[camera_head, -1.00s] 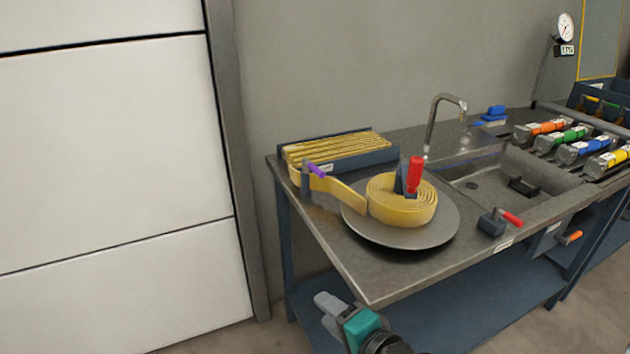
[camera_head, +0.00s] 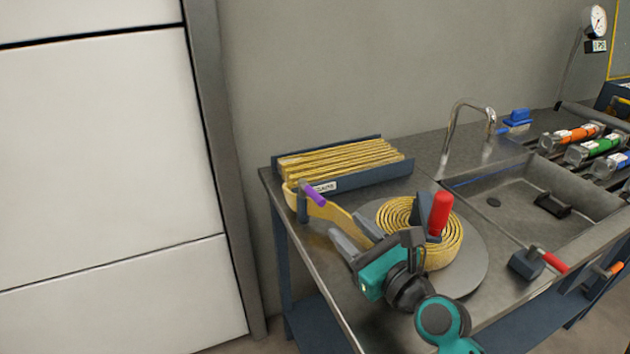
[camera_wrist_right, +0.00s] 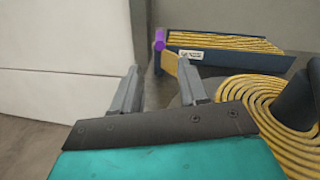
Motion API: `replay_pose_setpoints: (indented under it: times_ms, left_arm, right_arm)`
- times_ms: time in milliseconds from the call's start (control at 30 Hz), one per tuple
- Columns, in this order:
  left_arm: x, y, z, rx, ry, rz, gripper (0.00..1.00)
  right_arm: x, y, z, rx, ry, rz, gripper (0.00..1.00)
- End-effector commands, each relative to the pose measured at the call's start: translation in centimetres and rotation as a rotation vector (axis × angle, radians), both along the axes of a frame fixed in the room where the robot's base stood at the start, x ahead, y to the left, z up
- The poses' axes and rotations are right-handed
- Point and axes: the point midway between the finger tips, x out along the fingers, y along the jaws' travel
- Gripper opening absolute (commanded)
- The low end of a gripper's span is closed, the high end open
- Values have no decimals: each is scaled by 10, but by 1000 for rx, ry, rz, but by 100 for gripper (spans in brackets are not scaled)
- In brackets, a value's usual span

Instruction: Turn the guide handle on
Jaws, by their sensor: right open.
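A short purple handle (camera_head: 313,194) sits on a dark post (camera_head: 302,207) at the left front of the steel table. It also shows in the right wrist view (camera_wrist_right: 159,40), just beyond the fingertips. A yellow strip (camera_head: 335,217) runs past the post to a yellow coil (camera_head: 450,240) on a round grey plate (camera_head: 470,268). My right gripper (camera_head: 345,231) is open and empty, in front of and a little right of the purple handle, apart from it. In its wrist view, the two fingers (camera_wrist_right: 157,67) point toward the handle. My left gripper is not in view.
A red upright handle (camera_head: 440,213) stands at the coil. A tray of yellow strips (camera_head: 375,174) lies behind the post. A faucet (camera_head: 452,130), a sink (camera_head: 515,195) and a red-handled lever (camera_head: 550,260) are to the right. The table's left edge is close.

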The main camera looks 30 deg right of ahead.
Motion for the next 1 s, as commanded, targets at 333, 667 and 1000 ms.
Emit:
replay_pose_setpoints:
  times_ms: [333, 667, 1000]
  left_arm:
    - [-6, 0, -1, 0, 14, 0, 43]
    - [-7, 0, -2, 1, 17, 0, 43]
    - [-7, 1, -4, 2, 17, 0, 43]
  right_arm:
    - [25, 2, 2, -1, -3, 0, 43]
    - [85, 7, 0, -1, -2, 1, 43]
    - [125, 9, -1, -2, 1, 0, 43]
